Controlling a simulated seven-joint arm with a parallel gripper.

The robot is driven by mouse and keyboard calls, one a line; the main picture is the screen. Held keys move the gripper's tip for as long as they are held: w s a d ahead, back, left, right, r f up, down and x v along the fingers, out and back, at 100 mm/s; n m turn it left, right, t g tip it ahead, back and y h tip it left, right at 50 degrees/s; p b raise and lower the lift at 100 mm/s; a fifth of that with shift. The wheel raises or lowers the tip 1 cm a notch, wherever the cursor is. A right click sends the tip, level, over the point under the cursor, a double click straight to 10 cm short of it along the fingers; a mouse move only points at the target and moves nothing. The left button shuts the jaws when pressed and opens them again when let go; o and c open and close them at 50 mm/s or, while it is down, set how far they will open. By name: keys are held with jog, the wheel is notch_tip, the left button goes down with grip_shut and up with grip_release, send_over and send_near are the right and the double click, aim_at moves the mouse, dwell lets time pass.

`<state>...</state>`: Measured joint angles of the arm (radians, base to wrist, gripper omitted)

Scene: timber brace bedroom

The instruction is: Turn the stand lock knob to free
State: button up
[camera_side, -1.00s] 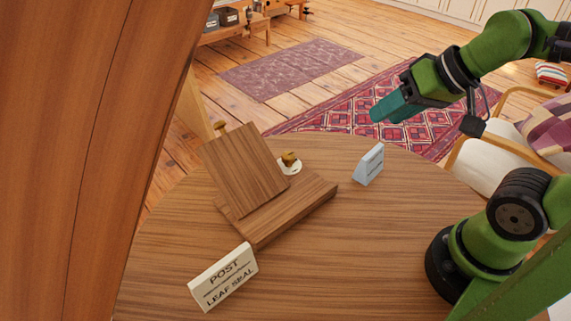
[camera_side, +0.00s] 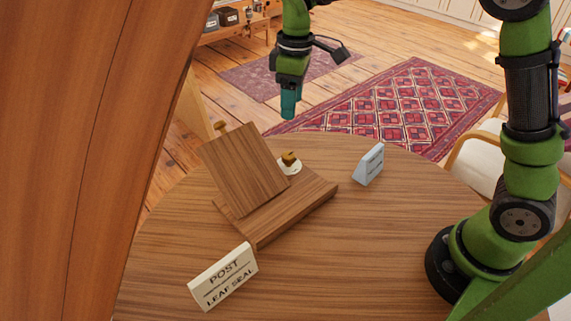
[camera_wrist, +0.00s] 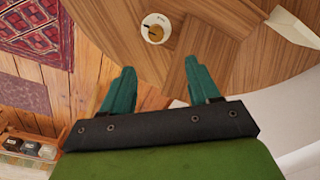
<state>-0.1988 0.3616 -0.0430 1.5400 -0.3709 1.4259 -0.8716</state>
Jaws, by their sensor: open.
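The wooden stand (camera_side: 300,212) sits on the round table, its tilted panel (camera_side: 245,170) leaning over the base. The lock knob (camera_side: 289,159) is a small brass piece on a white round plate, on the base just right of the panel. In the wrist view the knob (camera_wrist: 155,32) shows on its white disc with a dark mark, beyond the fingertips. My gripper (camera_side: 288,112) hangs pointing down, above and behind the knob in the side view, apart from it. In the wrist view its two teal fingers (camera_wrist: 160,72) are spread with nothing between them.
A small grey-blue sign (camera_side: 369,165) stands right of the stand. A white card reading POST and LEAF SEAL (camera_side: 223,277) stands at the front left. The table (camera_side: 370,250) is clear at front right.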

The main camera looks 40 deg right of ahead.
aim_at(288, 155)
jog(key=f+n, duration=0.1)
jog(key=f, duration=0.4)
jog(key=w+f+n, duration=0.1)
jog(key=f, duration=0.4)
jog(key=f+n, duration=0.1)
jog(key=f, duration=0.4)
jog(key=shift+w+f, duration=0.15)
jog(key=shift+c, duration=0.2)
jog(key=c, duration=1)
